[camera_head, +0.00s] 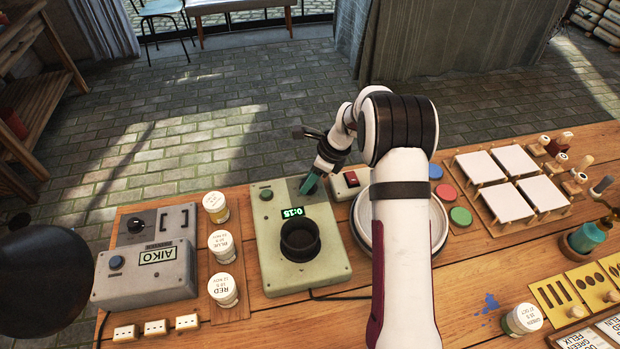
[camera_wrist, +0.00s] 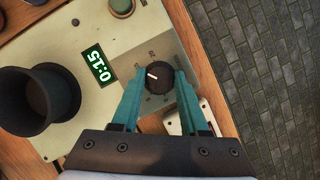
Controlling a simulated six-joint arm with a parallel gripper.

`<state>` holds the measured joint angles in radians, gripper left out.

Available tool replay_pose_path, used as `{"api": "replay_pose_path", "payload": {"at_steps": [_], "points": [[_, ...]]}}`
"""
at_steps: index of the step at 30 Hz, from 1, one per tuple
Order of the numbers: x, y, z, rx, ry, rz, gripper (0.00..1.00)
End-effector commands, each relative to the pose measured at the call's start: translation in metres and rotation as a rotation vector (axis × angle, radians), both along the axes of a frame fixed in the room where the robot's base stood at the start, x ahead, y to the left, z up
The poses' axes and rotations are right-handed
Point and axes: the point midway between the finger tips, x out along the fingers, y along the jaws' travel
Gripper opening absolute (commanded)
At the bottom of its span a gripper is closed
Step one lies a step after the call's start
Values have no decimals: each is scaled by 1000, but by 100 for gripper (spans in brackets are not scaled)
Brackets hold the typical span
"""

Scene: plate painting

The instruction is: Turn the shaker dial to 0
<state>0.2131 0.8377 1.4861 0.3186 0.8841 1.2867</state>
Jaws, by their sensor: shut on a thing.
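The shaker (camera_head: 267,262) is a pale green box with a black cup holder (camera_head: 300,239) and a display (camera_head: 292,212) that reads 0:15. Its dial (camera_wrist: 157,76) is a black knob with a white pointer mark, on a grey panel in the wrist view. The mark points toward the display side. My gripper (camera_head: 311,184) reaches down to the shaker's far right corner. In the wrist view its teal fingers (camera_wrist: 158,84) are shut on the dial, one on each side. In the head view the fingers hide the dial.
A red-switch box (camera_head: 346,184) stands close right of the shaker. A white round dish (camera_head: 362,225) is partly hidden behind my arm. Labelled jars (camera_head: 223,290) stand in a rack to the left, beside a grey AIKO device (camera_head: 147,287). A green button (camera_wrist: 121,6) is on the shaker.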

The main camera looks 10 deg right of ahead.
Motion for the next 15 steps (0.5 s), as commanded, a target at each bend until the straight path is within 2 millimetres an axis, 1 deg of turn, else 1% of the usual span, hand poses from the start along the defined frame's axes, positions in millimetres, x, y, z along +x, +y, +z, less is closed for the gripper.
{"api": "replay_pose_path", "payload": {"at_steps": [8,15], "points": [[1,-1,0,-1,0,168,0],[2,-1,0,0,0,394,0]]}}
